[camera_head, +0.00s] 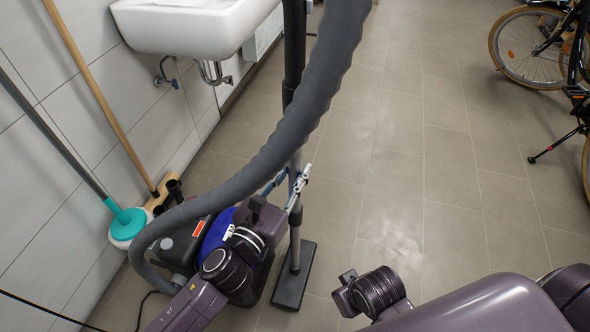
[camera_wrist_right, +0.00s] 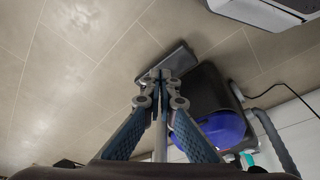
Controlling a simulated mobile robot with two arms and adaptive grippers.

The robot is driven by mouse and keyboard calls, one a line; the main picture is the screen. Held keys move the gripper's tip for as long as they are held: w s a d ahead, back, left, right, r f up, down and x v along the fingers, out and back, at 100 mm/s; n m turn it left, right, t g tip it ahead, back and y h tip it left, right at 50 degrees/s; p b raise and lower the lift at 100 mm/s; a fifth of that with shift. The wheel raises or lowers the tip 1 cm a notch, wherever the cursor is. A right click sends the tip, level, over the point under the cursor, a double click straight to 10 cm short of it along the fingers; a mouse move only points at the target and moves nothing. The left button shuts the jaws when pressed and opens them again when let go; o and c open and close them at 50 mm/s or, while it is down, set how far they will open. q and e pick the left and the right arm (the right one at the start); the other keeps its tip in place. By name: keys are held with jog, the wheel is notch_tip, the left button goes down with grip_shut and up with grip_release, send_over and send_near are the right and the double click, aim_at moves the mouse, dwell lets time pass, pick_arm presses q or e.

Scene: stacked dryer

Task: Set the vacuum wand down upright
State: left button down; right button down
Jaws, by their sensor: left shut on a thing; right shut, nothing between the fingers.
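The vacuum wand (camera_head: 294,50) stands roughly upright, dark above and grey lower down, with its flat floor nozzle (camera_head: 294,278) at the tiled floor. The nozzle also shows in the right wrist view (camera_wrist_right: 166,62). My left gripper (camera_head: 293,187) is shut on the wand low down, above the nozzle. The thick grey hose (camera_head: 240,180) curves across the head view and hides part of the wand. My right gripper (camera_wrist_right: 158,78) is shut and empty in the right wrist view, its fingertips in front of the wand and nozzle. The blue and black vacuum body (camera_head: 215,235) is left of the wand.
A white sink (camera_head: 195,25) hangs on the left wall. A wooden-handled broom (camera_head: 100,95) and a turquoise-headed mop (camera_head: 127,222) lean there. A bicycle (camera_head: 535,50) stands at the far right. The floor (camera_head: 400,160) between wand and bicycle is clear.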

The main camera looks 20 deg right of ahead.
jog(key=b+v, duration=0.2)
jog(key=v, duration=0.4)
jog(key=shift+r+b, duration=0.3)
jog(key=shift+r, duration=0.1)
jog(key=shift+w+d+r+p, duration=0.1)
jog(key=shift+r+p, duration=0.2)
dwell(0.9)
jog(key=shift+f, duration=0.1)
dwell(0.5)
